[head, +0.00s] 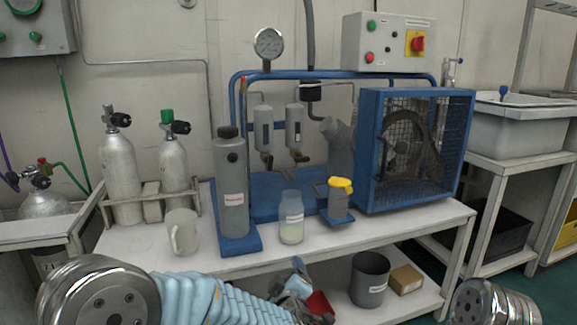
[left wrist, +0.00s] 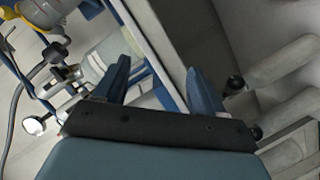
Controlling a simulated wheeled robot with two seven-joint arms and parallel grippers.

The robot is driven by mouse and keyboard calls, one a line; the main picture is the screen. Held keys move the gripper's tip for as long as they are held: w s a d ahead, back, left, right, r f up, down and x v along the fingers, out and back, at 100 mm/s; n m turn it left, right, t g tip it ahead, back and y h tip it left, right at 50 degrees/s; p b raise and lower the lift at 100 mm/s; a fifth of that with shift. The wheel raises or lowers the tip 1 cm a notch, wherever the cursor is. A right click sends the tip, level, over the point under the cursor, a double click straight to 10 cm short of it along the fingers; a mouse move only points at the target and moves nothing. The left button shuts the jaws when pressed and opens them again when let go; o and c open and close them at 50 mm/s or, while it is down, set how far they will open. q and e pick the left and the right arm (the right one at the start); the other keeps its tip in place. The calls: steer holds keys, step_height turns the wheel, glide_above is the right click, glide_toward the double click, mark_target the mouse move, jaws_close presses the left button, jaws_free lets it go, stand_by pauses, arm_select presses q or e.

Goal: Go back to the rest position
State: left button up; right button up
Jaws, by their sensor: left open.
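My left gripper (head: 299,284) is low in front of the workbench (head: 350,240), below its front edge. In the left wrist view its two blue fingers (left wrist: 156,78) stand apart, with nothing seen between them. My right gripper is not in view. On the bench stand a tall grey canister (head: 232,190), a clear jar (head: 291,218) with pale contents, a small yellow-capped container (head: 339,198) and a white mug (head: 182,233). All of these stand apart from the left gripper in the head view.
A blue caged compressor (head: 415,150) fills the bench's right end. Two silver cylinders (head: 120,178) stand in a rack at left. The lower shelf holds a grey bucket (head: 369,280), a brown box (head: 405,279) and a red item (head: 320,305) close to the left gripper. A sink (head: 522,120) is at right.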

arm_select(q)
steer(key=s+a+f+m+g+h, duration=0.1)
steer(key=a+f+m+g, duration=0.1)
steer(key=f, duration=0.5)
steer(key=s+a+f+m+g+h, duration=0.1)
steer(key=a+f+g, duration=0.15)
steer(key=f, duration=0.55)
steer(key=s+a+f+m+g+h, duration=0.1)
steer(key=s+a+f+m+g, duration=0.15)
steer(key=s+f, duration=0.4)
steer(key=s+a+f+m+g, duration=0.1)
steer(key=s+a+f+g, duration=0.2)
steer(key=s+f, duration=0.35)
steer(key=s+a+f+m+g+h, duration=0.15)
steer(key=s+f+g, duration=0.25)
steer(key=s+f, duration=0.55)
steer(key=s+r+p, duration=0.3)
steer(key=r+p, duration=1)
steer(key=r, duration=0.1)
steer(key=shift+s+r+m+g, duration=0.25)
steer(key=shift+m+g, duration=0.05)
steer(key=shift+c, duration=0.4)
